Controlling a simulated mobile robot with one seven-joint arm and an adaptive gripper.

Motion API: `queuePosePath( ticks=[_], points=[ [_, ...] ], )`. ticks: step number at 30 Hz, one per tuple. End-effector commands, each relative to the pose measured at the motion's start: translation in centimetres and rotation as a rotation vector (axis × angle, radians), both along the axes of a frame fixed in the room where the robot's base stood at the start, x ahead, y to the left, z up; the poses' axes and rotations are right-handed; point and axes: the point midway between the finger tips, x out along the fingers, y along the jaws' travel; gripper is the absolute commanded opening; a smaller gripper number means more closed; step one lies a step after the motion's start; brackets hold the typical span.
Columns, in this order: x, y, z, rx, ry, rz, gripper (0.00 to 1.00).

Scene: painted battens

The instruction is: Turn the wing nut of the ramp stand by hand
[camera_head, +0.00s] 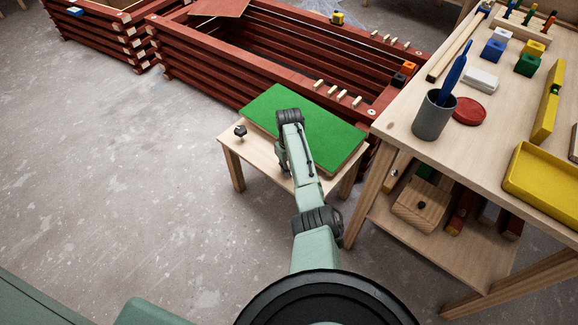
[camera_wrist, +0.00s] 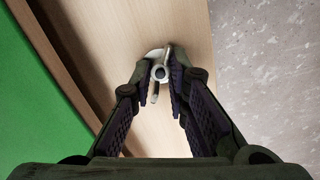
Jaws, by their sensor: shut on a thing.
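The wing nut (camera_wrist: 160,72) is a small pale metal part with a round centre and thin wings. It sits on the light wooden top of the ramp stand (camera_head: 231,142), seen from above in the wrist view. My gripper (camera_wrist: 161,82) has its two dark fingers on either side of the wing nut and is shut on it. The green ramp board (camera_head: 335,130) lies tilted on the stand and shows at the left of the wrist view (camera_wrist: 30,110). In the head view my arm hides the wing nut and the fingertips.
A dark knob (camera_head: 240,131) stands on the stand's left end. A workbench (camera_head: 400,115) at right carries a grey cup (camera_head: 433,118), a yellow tray (camera_head: 545,178) and coloured blocks. A red slatted frame (camera_head: 210,70) lies behind the stand. The concrete floor at left is clear.

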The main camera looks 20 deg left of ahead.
Motion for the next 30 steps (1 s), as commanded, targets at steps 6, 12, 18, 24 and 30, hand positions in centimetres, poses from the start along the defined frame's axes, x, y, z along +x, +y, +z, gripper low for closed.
queuePosePath(
  ticks=[6, 12, 18, 24, 30],
  points=[
    [-0.32, 0.07, -0.03, -0.002, 0.009, -0.204, 0.0],
    [-0.31, 0.09, -0.03, -0.003, 0.007, -0.394, 0.0],
    [-0.28, 0.09, -0.05, -0.004, 0.006, -0.581, 0.0],
    [-0.25, 0.08, -0.05, -0.003, 0.006, -0.747, 0.0],
    [-0.22, 0.09, -0.04, -0.003, 0.006, -0.873, 0.0]
  ],
)
